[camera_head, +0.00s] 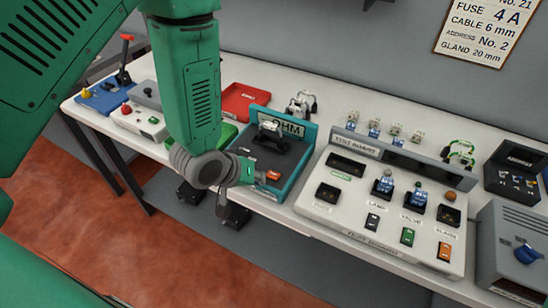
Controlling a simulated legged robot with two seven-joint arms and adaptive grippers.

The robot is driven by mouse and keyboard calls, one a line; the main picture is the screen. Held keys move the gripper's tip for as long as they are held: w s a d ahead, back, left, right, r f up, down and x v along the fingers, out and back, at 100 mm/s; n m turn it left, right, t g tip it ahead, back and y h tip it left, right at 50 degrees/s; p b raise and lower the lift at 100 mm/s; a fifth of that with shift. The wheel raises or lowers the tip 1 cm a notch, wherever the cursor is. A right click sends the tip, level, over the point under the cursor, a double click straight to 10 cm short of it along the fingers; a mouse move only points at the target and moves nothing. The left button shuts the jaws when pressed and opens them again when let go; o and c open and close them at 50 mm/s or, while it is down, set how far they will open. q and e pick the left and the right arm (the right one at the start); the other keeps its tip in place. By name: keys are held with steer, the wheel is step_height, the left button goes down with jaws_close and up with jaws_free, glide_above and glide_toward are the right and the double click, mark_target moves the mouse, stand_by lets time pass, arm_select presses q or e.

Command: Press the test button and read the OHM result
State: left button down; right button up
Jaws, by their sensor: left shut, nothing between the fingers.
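The OHM station (283,157) is a dark panel in a teal frame on the table, with an OHM sign (293,129) at its back. A small dark and white part (270,131) sits on it below the sign. An orange button (273,175) is at the station's front. My left gripper (258,178) is shut and empty, its tip right beside the orange button; I cannot tell whether it touches. My left arm and wrist hide the station's left side. No result reading is legible. My right gripper is not in view.
A white test board (345,210) with switches and sockets stands right of the station. A grey box (510,250) with a blue knob is at far right. A red tray (240,100) and blue tray (100,97) are on the left. The table's front edge (330,233) is close.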

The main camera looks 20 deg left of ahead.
mark_target(273, 174)
arm_select(q)
steer(key=w+d+r+t+h+p, duration=0.1)
steer(key=w+d+r+p, duration=0.1)
steer(key=w+r, duration=0.3)
step_height(273, 174, up, 4)
steer(key=shift+r+n+p, duration=0.2)
steer(key=shift+n+p, duration=0.2)
steer(key=shift+p, duration=0.05)
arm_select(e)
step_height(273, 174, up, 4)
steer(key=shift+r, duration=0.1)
arm_select(q)
steer(key=shift+w+f, duration=0.1)
step_height(273, 174, down, 7)
steer(key=b, duration=0.6)
steer(key=shift+f, duration=0.2)
steer(key=shift+f+b, duration=0.6)
steer(key=shift+f, duration=0.05)
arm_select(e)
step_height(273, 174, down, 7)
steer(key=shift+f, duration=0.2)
arm_select(q)
steer(key=shift+f, duration=0.1)
steer(key=shift+f, duration=0.25)
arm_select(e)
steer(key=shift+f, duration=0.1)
